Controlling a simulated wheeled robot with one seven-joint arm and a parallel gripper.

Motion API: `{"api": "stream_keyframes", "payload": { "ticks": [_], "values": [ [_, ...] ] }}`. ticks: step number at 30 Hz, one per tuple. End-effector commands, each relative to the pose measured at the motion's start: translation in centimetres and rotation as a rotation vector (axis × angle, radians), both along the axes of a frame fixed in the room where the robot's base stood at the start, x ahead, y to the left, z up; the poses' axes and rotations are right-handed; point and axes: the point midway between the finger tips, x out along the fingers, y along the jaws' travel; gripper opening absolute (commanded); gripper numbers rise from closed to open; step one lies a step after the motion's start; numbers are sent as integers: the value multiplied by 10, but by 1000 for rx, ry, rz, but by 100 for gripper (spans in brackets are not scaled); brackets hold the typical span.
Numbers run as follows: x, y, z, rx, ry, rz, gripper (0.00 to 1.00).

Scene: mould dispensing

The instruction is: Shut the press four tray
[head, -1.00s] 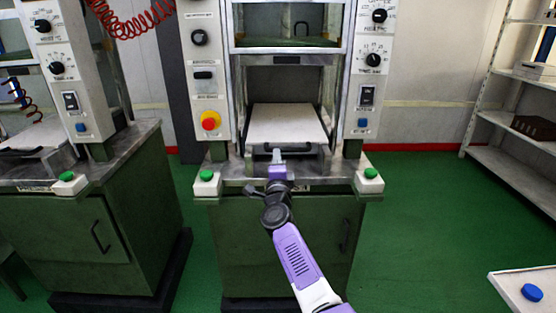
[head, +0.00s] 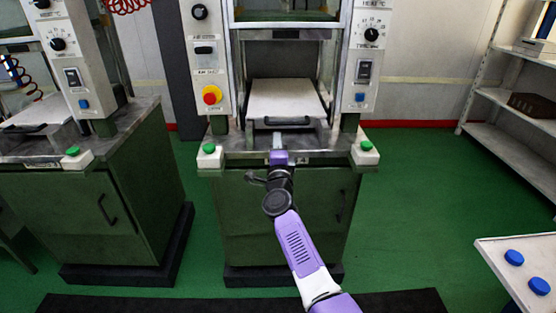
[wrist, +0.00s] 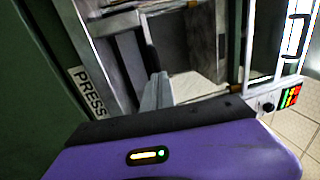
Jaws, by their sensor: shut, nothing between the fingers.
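The press tray (head: 287,100) is a pale flat plate lying level in the opening of the middle press (head: 205,70). Its dark handle (head: 287,121) faces me at the front edge. My gripper (head: 278,136) is shut and empty, in front of and a little below the handle, with a gap between them in the head view. In the wrist view, my closed fingers (wrist: 157,88) point toward the press opening, beside a label reading PRESS (wrist: 88,90).
Green buttons sit on the left (head: 209,149) and right (head: 366,145) of the press ledge. Another press (head: 75,75) stands at left and a shelf (head: 510,145) at right. A white table (head: 510,285) with blue round pieces is at lower right. Green floor lies clear between.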

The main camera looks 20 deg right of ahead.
Motion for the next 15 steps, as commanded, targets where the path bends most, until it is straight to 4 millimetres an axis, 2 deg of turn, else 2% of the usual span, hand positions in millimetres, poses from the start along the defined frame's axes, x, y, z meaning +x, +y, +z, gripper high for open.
{"api": "stream_keyframes", "payload": {
  "ticks": [15],
  "values": [
    [-68,22,-14,0,2,0,0]
  ]
}}
